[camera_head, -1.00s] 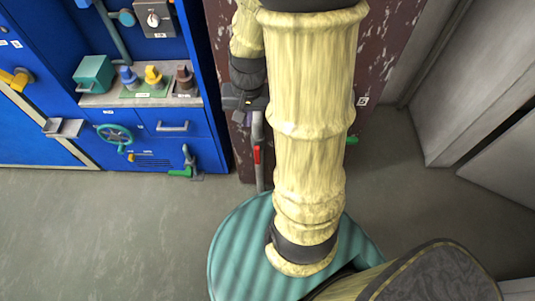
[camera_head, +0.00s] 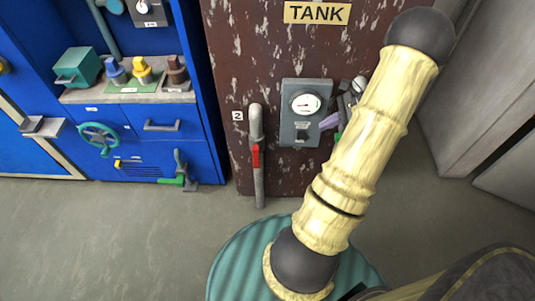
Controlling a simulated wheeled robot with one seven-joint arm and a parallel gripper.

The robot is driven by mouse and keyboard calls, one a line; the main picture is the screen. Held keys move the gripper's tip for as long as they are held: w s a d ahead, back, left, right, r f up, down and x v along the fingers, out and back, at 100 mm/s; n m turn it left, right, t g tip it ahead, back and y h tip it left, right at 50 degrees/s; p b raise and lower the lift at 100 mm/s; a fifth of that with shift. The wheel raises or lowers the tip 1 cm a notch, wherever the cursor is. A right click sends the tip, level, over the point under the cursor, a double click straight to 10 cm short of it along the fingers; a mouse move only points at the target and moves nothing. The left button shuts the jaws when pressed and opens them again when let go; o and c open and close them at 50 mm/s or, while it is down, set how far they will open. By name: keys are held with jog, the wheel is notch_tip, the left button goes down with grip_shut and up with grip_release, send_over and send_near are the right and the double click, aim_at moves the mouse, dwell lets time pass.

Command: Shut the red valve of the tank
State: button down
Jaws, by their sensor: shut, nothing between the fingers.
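The tank (camera_head: 232,60) is a rust-brown, worn panel with a yellow TANK sign (camera_head: 317,12). On its left side a grey vertical pipe (camera_head: 257,122) carries the red valve (camera_head: 256,156). The red valve's handle lies along the pipe, pointing up and down. My gripper (camera_head: 330,122) is partly hidden behind my arm, to the right of the red valve and in front of the gauge box. It looks shut and empty, apart from the red valve.
A grey gauge box (camera_head: 300,92) sits on the tank between the pipe and my arm. A bit of green (camera_head: 337,137) shows beside my arm. A blue cabinet (camera_head: 140,150) with knobs and a teal handwheel (camera_head: 99,137) stands left. Floor (camera_head: 110,230) at lower left is clear.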

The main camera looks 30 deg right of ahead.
jog(key=b, duration=0.4)
send_near(256, 154)
notch_tip(256, 154, down, 6)
jog(key=w+a, duration=0.2)
jog(key=shift+w, duration=0.2)
